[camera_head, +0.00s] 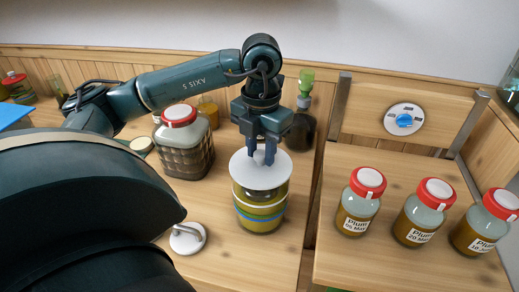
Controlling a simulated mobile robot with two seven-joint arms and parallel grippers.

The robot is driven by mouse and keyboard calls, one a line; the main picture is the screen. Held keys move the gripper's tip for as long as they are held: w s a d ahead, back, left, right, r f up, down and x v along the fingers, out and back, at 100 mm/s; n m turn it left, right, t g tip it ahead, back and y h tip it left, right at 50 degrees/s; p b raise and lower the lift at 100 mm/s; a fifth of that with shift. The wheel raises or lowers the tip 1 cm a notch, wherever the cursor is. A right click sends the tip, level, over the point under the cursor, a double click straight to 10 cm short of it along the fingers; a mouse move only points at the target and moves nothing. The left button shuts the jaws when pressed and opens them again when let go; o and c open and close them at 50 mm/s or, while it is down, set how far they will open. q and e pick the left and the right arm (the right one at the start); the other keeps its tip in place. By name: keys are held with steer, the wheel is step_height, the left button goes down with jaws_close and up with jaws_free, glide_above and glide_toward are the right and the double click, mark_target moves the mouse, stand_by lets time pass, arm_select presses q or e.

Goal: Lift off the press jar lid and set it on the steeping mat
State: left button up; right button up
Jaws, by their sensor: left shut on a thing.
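The press jar (261,212), with olive, yellow and blue bands, stands on the wooden table near the middle of the head view. Its white round lid (245,175) is over the mouth and reaches past the rim. I cannot tell whether it rests on the jar or is slightly above it. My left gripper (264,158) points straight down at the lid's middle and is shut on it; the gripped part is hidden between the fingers. I cannot make out a steeping mat. My right gripper is not in view.
A red-capped square jar (184,146) stands left of the press jar. A white disc with a handle (187,238) lies at front left. A dark bottle with a green top (301,122) stands behind. Three labelled plum jars (414,222) stand on the raised right board (345,262).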

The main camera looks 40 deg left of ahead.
mark_target(261, 153)
arm_select(q)
steer(key=shift+c, duration=0.7)
steer(key=shift+r, duration=0.15)
steer(key=shift+r+p, duration=2.65)
steer(key=shift+r, duration=0.75)
